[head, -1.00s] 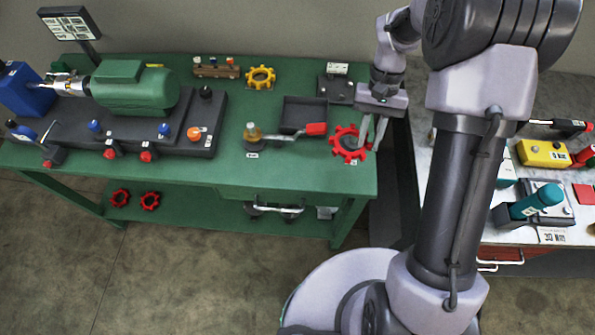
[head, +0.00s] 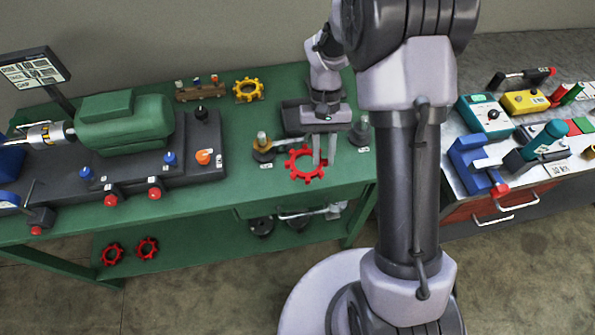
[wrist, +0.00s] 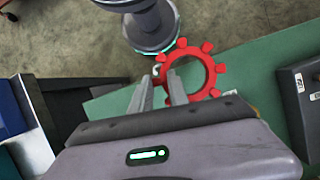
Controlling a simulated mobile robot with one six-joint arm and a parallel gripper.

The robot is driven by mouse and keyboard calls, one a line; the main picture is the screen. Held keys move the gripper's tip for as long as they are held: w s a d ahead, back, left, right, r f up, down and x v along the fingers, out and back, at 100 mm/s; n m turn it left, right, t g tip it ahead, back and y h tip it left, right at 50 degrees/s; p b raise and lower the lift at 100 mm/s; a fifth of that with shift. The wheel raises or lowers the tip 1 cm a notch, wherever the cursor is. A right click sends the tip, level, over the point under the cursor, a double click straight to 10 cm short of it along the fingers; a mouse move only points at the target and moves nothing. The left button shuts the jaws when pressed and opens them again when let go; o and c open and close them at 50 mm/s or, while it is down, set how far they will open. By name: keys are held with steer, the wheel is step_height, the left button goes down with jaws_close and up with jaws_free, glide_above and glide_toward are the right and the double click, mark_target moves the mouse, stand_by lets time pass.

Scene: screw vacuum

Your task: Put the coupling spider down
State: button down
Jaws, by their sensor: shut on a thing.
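The coupling spider is a red toothed ring (head: 294,173). In the head view it is at the front right part of the green bench top. My gripper (head: 323,163) is shut on one side of its rim. The wrist view shows the spider (wrist: 212,72) between and beyond the fingertips of my gripper (wrist: 165,69), with most of the ring out to the right. I cannot tell how high it is above the bench. A yellow toothed ring (head: 249,90) lies at the bench's back.
The green bench (head: 225,205) holds a green motor (head: 125,120) on a dark base and a brass-topped post (head: 262,145) just left of the spider. Red rings (head: 112,253) lie on the lower shelf. A second table (head: 448,175) with tools stands right.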

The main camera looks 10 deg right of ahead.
steer(key=s+d+f+m+t+y+p, duration=0.1)
steer(key=s+d+f+m+t+y, duration=0.1)
steer(key=s+d+m, duration=0.4)
steer(key=s+d+f+m+t+y+p, duration=0.1)
steer(key=s+f+m+t+y+p, duration=0.15)
steer(key=s+m, duration=0.65)
steer(key=m+b, duration=0.1)
steer(key=b, duration=0.2)
glide_above(316, 181)
steer(key=d, duration=0.2)
steer(key=shift+a+f+h, duration=0.25)
steer(key=shift+f+h, duration=0.1)
steer(key=shift+f, duration=0.65)
step_height(316, 181, down, 4)
steer(key=shift+r+b, duration=0.2)
steer(key=shift+b, duration=0.65)
steer(key=shift+r, duration=0.15)
steer(key=c, duration=1.3)
jaws_free()
steer(key=shift+o, duration=0.2)
